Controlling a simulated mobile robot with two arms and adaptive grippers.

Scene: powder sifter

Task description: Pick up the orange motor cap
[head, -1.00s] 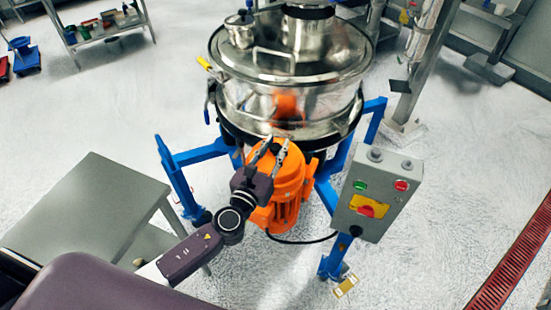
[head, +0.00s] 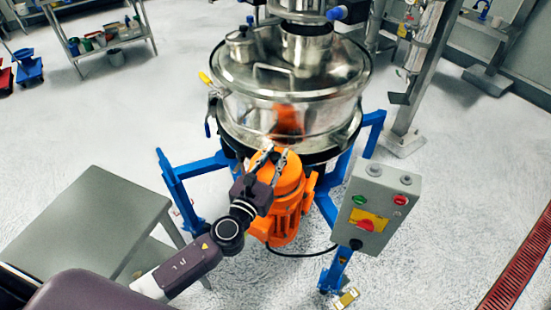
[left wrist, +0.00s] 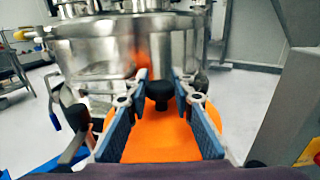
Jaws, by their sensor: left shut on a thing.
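The orange motor cap (head: 290,176) shows at the top of the orange motor under the sifter. I cannot tell whether it is apart from the motor body below. My left gripper (head: 274,154) reaches in from the left, with its fingertips at the top of the cap. In the left wrist view, the orange cap (left wrist: 160,142) fills the space between the blue-grey finger pads. A black knob (left wrist: 158,92) stands between the fingertips. The left gripper is shut on the cap, though the exact contact is hard to see. My right gripper is not in view.
The steel sifter drum (head: 280,105) stands close above and behind the gripper, on a blue frame (head: 184,192). A grey control box (head: 375,208) stands at the right.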

